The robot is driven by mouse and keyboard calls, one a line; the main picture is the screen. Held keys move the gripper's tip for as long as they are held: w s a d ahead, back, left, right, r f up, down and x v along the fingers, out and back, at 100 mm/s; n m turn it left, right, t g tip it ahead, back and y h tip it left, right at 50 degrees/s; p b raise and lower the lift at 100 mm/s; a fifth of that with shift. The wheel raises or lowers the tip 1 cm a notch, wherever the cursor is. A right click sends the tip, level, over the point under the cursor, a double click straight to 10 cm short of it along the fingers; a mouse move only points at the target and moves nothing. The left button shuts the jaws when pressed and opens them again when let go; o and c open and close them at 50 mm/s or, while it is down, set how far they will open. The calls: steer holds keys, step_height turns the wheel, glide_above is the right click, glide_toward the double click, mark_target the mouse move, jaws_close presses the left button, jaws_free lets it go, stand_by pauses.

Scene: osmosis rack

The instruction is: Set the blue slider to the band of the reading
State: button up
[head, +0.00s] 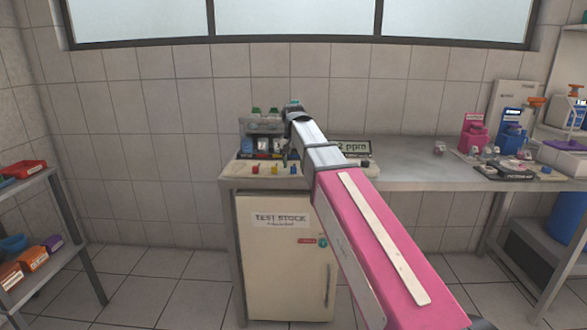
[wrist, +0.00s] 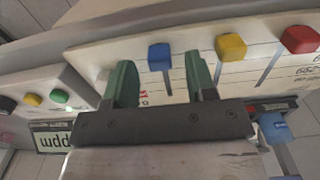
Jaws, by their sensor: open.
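The blue slider (wrist: 160,57) is a small block knob on a pale panel with ruled lines. In the wrist view it sits between the two green fingers of my gripper (wrist: 161,74), which are open with a gap on each side. In the head view the blue slider (head: 294,169) is the rightmost of three knobs on the bench. The reading display (head: 352,148) shows "2 ppm", its left end hidden behind my arm. In the wrist view the display (wrist: 52,141) is upside down, with only "ppm" showing. The band labels are mostly hidden or too small to read.
The yellow slider (wrist: 230,47) and red slider (wrist: 300,39) stand beside the blue one. Small buttons (wrist: 58,97) sit near the display. Bottles and equipment (head: 262,140) stand behind the sliders.

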steer(key=shift+f, duration=1)
jaws_close()
steer(key=shift+w, duration=1.2)
steer(key=shift+s, duration=0.1)
jaws_free()
step_height(320, 180, up, 11)
steer(key=shift+s+f, duration=0.1)
